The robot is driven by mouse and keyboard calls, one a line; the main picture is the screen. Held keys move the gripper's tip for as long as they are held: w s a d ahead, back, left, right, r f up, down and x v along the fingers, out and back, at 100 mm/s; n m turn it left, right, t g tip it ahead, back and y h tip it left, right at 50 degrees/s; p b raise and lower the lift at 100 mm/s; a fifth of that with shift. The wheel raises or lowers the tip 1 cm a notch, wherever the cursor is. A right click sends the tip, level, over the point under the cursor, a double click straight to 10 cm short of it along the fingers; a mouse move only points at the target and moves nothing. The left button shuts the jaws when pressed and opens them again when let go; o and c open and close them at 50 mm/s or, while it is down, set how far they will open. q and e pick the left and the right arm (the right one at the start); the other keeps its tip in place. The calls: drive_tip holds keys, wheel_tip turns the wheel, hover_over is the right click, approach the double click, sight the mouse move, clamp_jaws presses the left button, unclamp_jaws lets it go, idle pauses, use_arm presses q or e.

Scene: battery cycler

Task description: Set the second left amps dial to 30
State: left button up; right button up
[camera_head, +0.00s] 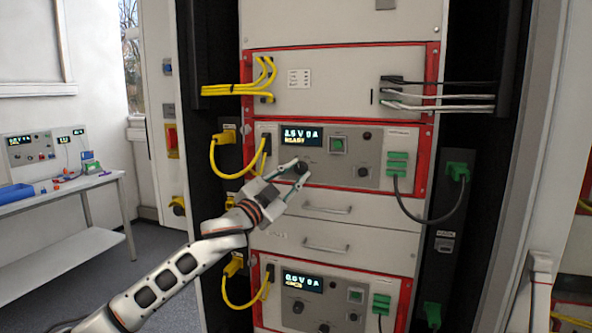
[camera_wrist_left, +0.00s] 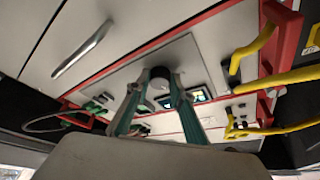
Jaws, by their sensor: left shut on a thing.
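The upper cycler panel (camera_head: 345,178) has a lit display (camera_head: 301,136) with a volts figure, 0 A and a yellow word under it that looks like READY. A dark round dial (camera_head: 301,168) sits below the display. My left gripper (camera_head: 296,170) reaches it from the lower left, its fingers closed on the dial's sides. In the left wrist view the dial (camera_wrist_left: 160,80) lies between the two green-grey fingertips (camera_wrist_left: 159,76). The dial's pointer and scale cannot be read. My right gripper is in neither view.
A second cycler panel (camera_head: 335,300) with its own display and dials is below two drawers with handles (camera_head: 326,209). Yellow cables (camera_head: 228,168) hang at the left of the panel, and a dark cable (camera_head: 430,218) with green plugs loops at the right. A bench (camera_head: 62,190) stands far left.

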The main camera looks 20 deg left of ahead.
use_arm(q)
drive_tip(key=m, duration=0.1)
drive_tip(key=m+g, duration=0.1)
drive_tip(key=m, duration=0.2)
drive_tip(key=shift+a+r+m+g+h, duration=0.2)
drive_tip(key=shift+r+m+g+h, duration=0.1)
drive_tip(key=shift+h, duration=0.1)
drive_tip(key=m, duration=0.1)
drive_tip(key=m+g, duration=0.1)
drive_tip(key=m, duration=0.2)
drive_tip(key=shift+r+m+g, duration=0.25)
drive_tip(key=shift+m+g, duration=0.05)
drive_tip(key=shift+g, duration=0.1)
drive_tip(key=m+g, duration=0.1)
drive_tip(key=m, duration=0.2)
drive_tip(key=shift+r, duration=0.1)
drive_tip(key=shift+d+m+g+y, duration=0.15)
drive_tip(key=shift+m+g+y, duration=0.5)
drive_tip(key=shift+m, duration=0.85)
drive_tip(key=o, duration=1.1)
drive_tip(key=shift+s, duration=0.1)
drive_tip(key=v, duration=1.2)
